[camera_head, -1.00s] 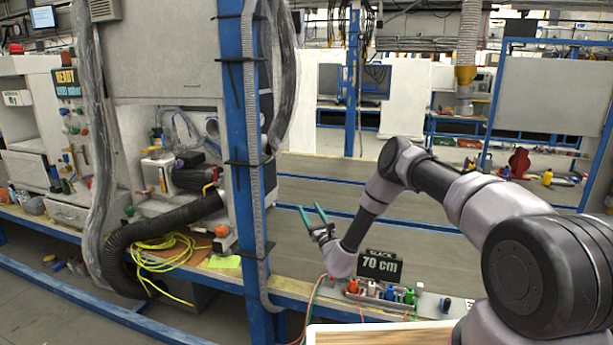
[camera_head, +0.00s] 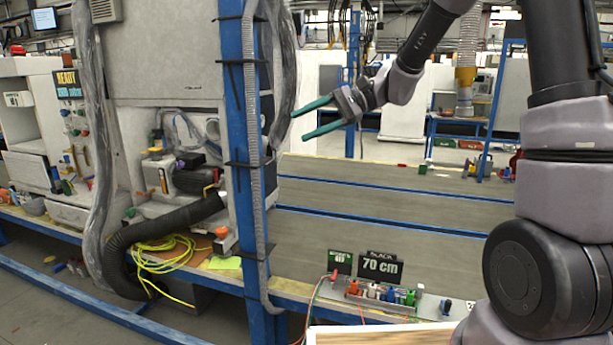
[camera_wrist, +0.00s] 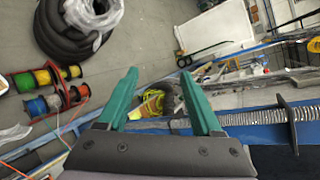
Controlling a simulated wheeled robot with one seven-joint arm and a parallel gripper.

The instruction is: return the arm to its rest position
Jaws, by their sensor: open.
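My gripper (camera_head: 306,119) has two green fingers and is raised in the air in the head view, just right of the blue post. The fingers are spread apart with nothing between them. My arm reaches up from the right side of the picture and bends out of the top edge. In the wrist view the fingers (camera_wrist: 160,92) point away from the camera, apart and empty, over the floor.
A blue post (camera_head: 248,170) with a grey corrugated hose stands left of my gripper. A grey bench (camera_head: 350,225) carries a "70 cm" sign (camera_head: 380,267) and colored connectors (camera_head: 385,294). The wrist view shows cable reels (camera_wrist: 45,88) and a black hose coil (camera_wrist: 75,28) on the floor.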

